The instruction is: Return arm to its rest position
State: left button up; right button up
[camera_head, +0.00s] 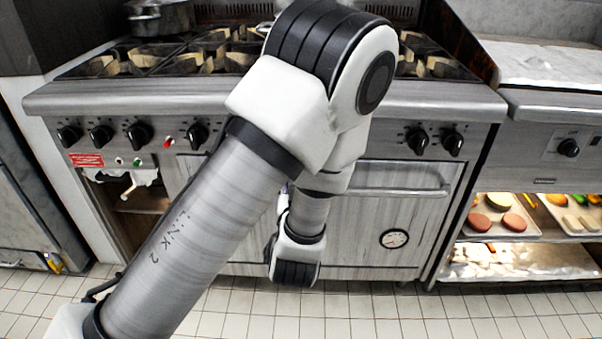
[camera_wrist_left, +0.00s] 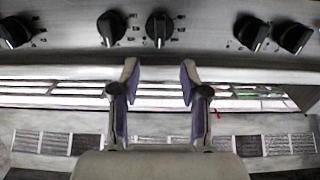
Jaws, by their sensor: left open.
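My left arm (camera_head: 190,235) comes in from the lower left of the head view, rises to a bent elbow in front of the stove, and folds back down behind it. My left gripper (camera_wrist_left: 158,85) shows in the left wrist view with its two fingers apart and nothing between them. It faces the stove front, below the row of black knobs. In the head view the left gripper is hidden behind my arm. My right gripper is in neither view.
The stove (camera_head: 430,105) with black knobs and an oven door stands close ahead. A dark pot (camera_head: 160,18) sits at its back left. A counter on the right holds trays (camera_head: 530,232) of food on a lower shelf. The tiled floor (camera_head: 400,310) in front is clear.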

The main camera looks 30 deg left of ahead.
pick_arm(q)
jog(key=shift+f, duration=0.1)
jog(key=s+f+m+g+h, duration=0.1)
jog(key=s+f+g+h, duration=0.3)
jog(key=f, duration=0.8)
jog(key=s+f+m+g, duration=0.1)
jog(key=s+f+g, duration=0.35)
jog(key=f, duration=0.85)
jog(key=s+d+f+m+g+h, duration=0.25)
jog(key=s+d+f, duration=0.2)
jog(key=s, duration=0.45)
jog(key=s+d+f+m+g+h, duration=0.1)
jog(key=s+d+f+g+h, duration=0.25)
jog(key=s+f, duration=0.4)
notch_tip(320, 180, up, 24)
jog(key=s+p, duration=0.1)
jog(key=p, duration=2.1)
jog(key=shift+a+r+g, duration=0.15)
jog(key=shift+a+g, duration=0.15)
jog(key=shift+g, duration=0.05)
